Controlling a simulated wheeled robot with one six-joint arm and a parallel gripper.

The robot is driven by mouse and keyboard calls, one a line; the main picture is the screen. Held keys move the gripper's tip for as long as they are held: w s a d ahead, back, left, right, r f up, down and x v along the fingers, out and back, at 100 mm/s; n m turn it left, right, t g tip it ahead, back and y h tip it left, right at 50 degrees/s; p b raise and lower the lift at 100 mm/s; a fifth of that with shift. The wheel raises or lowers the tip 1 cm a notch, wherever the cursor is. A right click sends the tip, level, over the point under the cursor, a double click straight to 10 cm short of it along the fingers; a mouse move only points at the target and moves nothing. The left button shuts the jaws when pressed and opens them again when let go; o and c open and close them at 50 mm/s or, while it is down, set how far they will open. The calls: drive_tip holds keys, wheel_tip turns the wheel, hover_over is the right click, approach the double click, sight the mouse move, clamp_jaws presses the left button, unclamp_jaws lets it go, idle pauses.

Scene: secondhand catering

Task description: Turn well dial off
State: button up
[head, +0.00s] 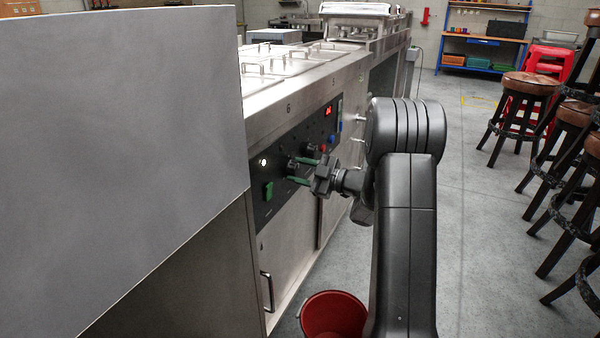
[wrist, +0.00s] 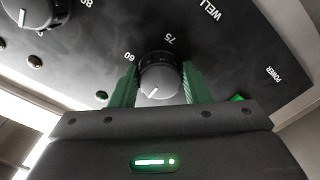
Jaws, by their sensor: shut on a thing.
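The well dial (wrist: 160,74) is a round black knob on a dark panel, with the marks 60 and 75 and the word WELL printed near it. Its white pointer line faces the lower left of the wrist view. My gripper (wrist: 157,86) has its two green fingers on either side of the dial, shut on it. In the head view my gripper (head: 300,171) reaches from the right to the control panel (head: 284,149) on the counter front. The dial's sides are partly hidden by the fingers.
Another dial (wrist: 30,12) is at the upper left of the wrist view. A green switch (head: 268,191), a lit white lamp (head: 263,161) and a red display (head: 328,111) are on the panel. A red bucket (head: 333,314) stands below. Stools (head: 530,85) line the right; the floor between is clear.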

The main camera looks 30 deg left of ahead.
drive_tip(key=o, duration=1)
drive_tip(key=d+p, duration=0.1)
drive_tip(key=d, duration=0.3)
drive_tip(key=w+d+p, duration=0.1)
drive_tip(key=d, duration=0.8)
drive_tip(key=shift+w+d+p, duration=0.25)
drive_tip(key=shift+d+p, duration=0.1)
drive_tip(key=shift+p, duration=0.05)
drive_tip(key=a+b, duration=0.1)
drive_tip(key=a, duration=0.3)
drive_tip(key=s+a+b, duration=0.1)
drive_tip(key=a, duration=0.8)
drive_tip(key=shift+s+a+b, duration=0.25)
drive_tip(key=shift+a+b, duration=0.15)
